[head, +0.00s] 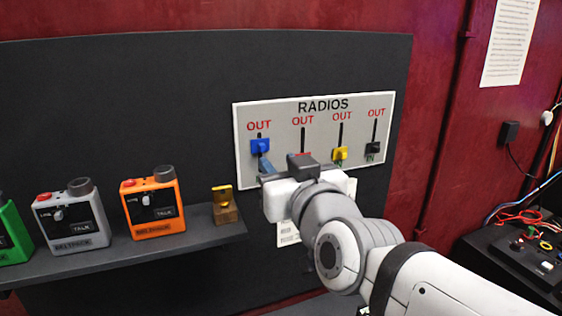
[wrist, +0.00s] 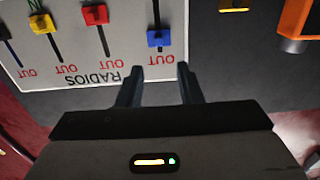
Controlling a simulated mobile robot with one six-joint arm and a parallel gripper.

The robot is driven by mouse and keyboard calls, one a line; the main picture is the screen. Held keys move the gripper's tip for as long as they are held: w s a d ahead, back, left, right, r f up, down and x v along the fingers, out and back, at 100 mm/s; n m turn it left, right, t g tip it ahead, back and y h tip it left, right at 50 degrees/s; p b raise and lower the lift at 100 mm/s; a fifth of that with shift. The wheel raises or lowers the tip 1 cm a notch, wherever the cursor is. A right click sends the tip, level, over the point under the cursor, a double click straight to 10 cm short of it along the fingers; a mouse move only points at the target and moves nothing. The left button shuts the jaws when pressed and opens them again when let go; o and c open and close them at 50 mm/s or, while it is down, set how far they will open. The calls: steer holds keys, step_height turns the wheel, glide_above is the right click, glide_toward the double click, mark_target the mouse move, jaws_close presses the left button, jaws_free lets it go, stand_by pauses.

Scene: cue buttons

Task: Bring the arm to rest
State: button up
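The RADIOS panel (head: 320,113) is a pale board with several sliders, mounted on the dark wall panel. Its blue slider (head: 260,146) sits high, just below its OUT label. The yellow slider (head: 340,153) and black slider (head: 373,148) sit low, and the red slider (head: 302,155) is low and partly hidden behind my gripper. My gripper is in front of the panel's lower left. In the wrist view, which shows the panel upside down, its two fingers (wrist: 157,72) are apart with nothing between them. The blue slider (wrist: 158,38) appears beyond the fingertips, with no visible grip on it.
A dark shelf (head: 130,252) at left holds a green box (head: 12,235), a grey beltpack (head: 72,220), an orange beltpack (head: 153,207) and a small wooden block with a yellow top (head: 226,208). A black console with cables (head: 520,250) is at far right.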

step_height(320, 180, down, 10)
steer(key=d+g+h, duration=0.2)
steer(key=d+g, duration=0.1)
steer(key=g, duration=0.1)
steer(key=s+d+f+m+g+h, duration=0.2)
steer(key=s+d+f+g, duration=0.35)
steer(key=f, duration=0.25)
steer(key=s+d+f+m+g+h, duration=0.2)
steer(key=s+d+f+g, duration=0.3)
steer(key=f, duration=0.4)
step_height(320, 180, up, 10)
steer(key=t+p, duration=0.1)
steer(key=p, duration=0.4)
steer(key=shift+s+d+p, duration=0.3)
steer(key=shift+s, duration=0.05)
